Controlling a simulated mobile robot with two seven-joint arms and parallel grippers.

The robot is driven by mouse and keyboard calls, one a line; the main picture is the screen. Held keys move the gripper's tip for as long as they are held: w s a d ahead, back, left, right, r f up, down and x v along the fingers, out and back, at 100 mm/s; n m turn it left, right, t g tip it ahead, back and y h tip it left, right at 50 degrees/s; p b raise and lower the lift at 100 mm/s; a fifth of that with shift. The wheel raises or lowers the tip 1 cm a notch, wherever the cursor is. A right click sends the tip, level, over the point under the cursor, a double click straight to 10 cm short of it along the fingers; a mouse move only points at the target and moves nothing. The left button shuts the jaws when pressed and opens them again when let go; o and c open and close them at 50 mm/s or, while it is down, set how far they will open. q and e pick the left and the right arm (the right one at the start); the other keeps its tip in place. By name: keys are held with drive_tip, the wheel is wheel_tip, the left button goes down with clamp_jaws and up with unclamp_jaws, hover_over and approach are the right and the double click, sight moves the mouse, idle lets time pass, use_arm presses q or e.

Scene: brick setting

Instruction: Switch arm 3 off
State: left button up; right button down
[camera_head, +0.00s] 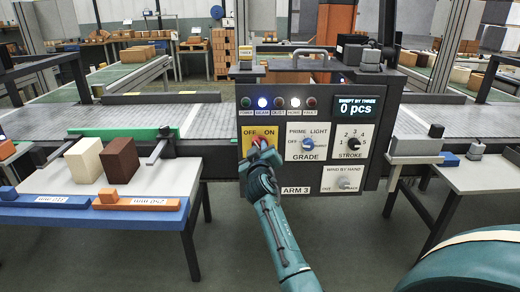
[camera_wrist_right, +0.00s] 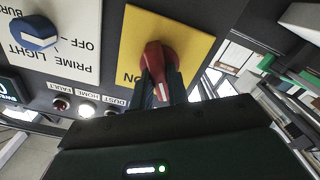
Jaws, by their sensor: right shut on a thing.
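The arm 3 control panel (camera_head: 325,125) faces me, with a yellow OFF/ON plate (camera_head: 246,150) at its lower left. The red switch knob (camera_head: 262,143) on this plate also shows in the right wrist view (camera_wrist_right: 154,58). My right gripper (camera_wrist_right: 160,92) is shut on this knob; it shows in the head view (camera_head: 262,158) too. In the wrist view the knob's white mark lies between the fingers, at the lettered side of the plate. ON is partly visible there; OFF is hidden, so the exact setting is unclear. My left gripper is not in view.
The panel also carries the blue prime light knob (camera_head: 307,145), the stroke knob (camera_head: 353,144) and the wind-by-hand knob (camera_head: 344,183). Its display (camera_head: 356,107) reads 0 pcs. BEAM and HOME lamps are lit. A table (camera_head: 85,212) with two blocks stands left; another table (camera_head: 470,175) right.

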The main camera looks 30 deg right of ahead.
drive_tip(key=shift+r+n, duration=0.2)
drive_tip(key=shift+n, duration=1.3)
drive_tip(key=c, duration=1.4)
unclamp_jaws()
drive_tip(key=shift+f, duration=0.15)
drive_tip(key=shift+o, duration=0.2)
drive_tip(key=shift+f, duration=0.1)
